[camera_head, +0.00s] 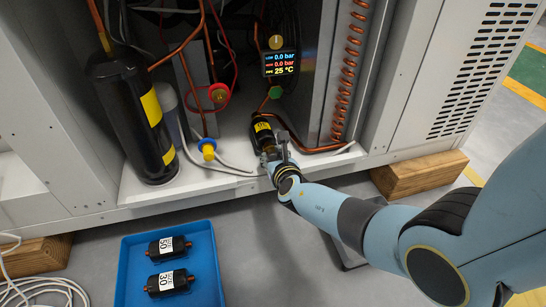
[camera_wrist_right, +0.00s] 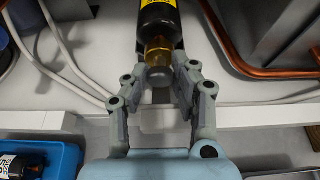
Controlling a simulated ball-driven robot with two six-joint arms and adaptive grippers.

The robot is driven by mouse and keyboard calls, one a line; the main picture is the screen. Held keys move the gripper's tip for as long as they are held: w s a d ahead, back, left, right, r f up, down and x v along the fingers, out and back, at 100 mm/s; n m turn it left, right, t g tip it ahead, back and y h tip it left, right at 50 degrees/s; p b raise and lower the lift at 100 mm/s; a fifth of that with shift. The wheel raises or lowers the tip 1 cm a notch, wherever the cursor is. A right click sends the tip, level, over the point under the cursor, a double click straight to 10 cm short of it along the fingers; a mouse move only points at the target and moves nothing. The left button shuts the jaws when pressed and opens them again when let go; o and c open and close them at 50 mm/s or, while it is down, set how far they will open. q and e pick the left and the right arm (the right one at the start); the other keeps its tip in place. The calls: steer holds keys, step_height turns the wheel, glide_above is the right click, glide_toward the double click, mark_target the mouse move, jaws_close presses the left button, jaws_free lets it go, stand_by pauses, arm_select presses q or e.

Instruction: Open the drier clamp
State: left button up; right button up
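A black drier with a yellow label (camera_head: 262,130) is mounted low in the open unit; it also shows at the top of the right wrist view (camera_wrist_right: 158,18). Its near end has a brass-coloured collar (camera_wrist_right: 158,50) and a rounded grey end piece (camera_wrist_right: 159,75). My right gripper (camera_head: 279,150) is at this near end. In the right wrist view its fingers (camera_wrist_right: 160,82) are apart, one on each side of the grey end; I cannot tell whether they touch it. I cannot make out a separate clamp clearly; the fingers may hide it. My left gripper is not in view.
A blue tray (camera_head: 127,285) with two black labelled driers (camera_head: 168,248) lies on the floor. A black compressor-like cylinder (camera_head: 135,115), a blue-yellow valve (camera_head: 208,150) and copper pipes (camera_head: 320,150) crowd the unit. A gauge display (camera_head: 281,63) is above. Wooden blocks (camera_head: 420,174) support the unit.

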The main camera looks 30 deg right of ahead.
jaws_close()
steer(key=s, duration=0.1)
steer(key=s+a, duration=0.1)
steer(key=s, duration=0.1)
steer(key=shift+s, duration=0.1)
steer(key=o, duration=0.7)
jaws_free()
steer(key=shift+d, duration=0.1)
steer(key=v, duration=1.2)
steer(key=shift+f, duration=0.1)
